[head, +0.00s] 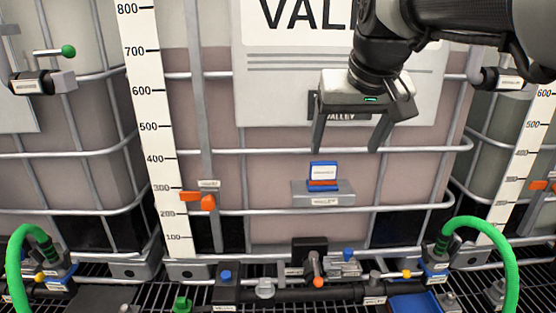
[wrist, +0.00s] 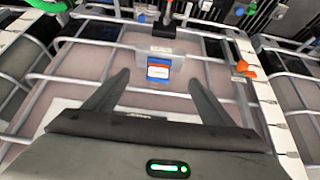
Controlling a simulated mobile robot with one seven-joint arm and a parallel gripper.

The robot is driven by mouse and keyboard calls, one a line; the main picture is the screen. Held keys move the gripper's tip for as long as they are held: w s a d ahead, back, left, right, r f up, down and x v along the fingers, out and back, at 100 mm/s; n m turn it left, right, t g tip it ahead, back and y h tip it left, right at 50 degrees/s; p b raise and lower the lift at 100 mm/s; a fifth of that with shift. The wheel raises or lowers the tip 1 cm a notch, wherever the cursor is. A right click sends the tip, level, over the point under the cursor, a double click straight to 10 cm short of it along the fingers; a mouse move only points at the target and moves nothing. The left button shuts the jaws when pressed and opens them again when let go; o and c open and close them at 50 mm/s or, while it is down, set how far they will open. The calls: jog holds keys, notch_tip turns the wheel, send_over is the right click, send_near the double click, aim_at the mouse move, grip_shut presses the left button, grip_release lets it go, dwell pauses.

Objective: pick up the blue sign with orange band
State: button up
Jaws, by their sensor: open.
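The blue sign with an orange band (head: 323,173) stands on a small grey bracket (head: 322,193) at the front of the middle tote's cage. Its face is white with small print that I cannot read. It also shows in the wrist view (wrist: 159,72), between and beyond my fingertips. My gripper (head: 345,150) is open and empty. It hangs above and a little to the right of the sign in the head view, apart from it. In the wrist view my gripper (wrist: 160,88) has its two fingers spread on either side of the sign's line.
Cage bars (head: 400,208) run beside the bracket. A level scale (head: 150,130) and an orange marker (head: 204,200) stand to the left. Below are a pipe manifold (head: 340,294) with valves and green hoses (head: 510,270).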

send_near(324, 163)
jog(key=shift+p+x, duration=0.55)
jog(key=shift+x, duration=4)
jog(key=c, duration=1.4)
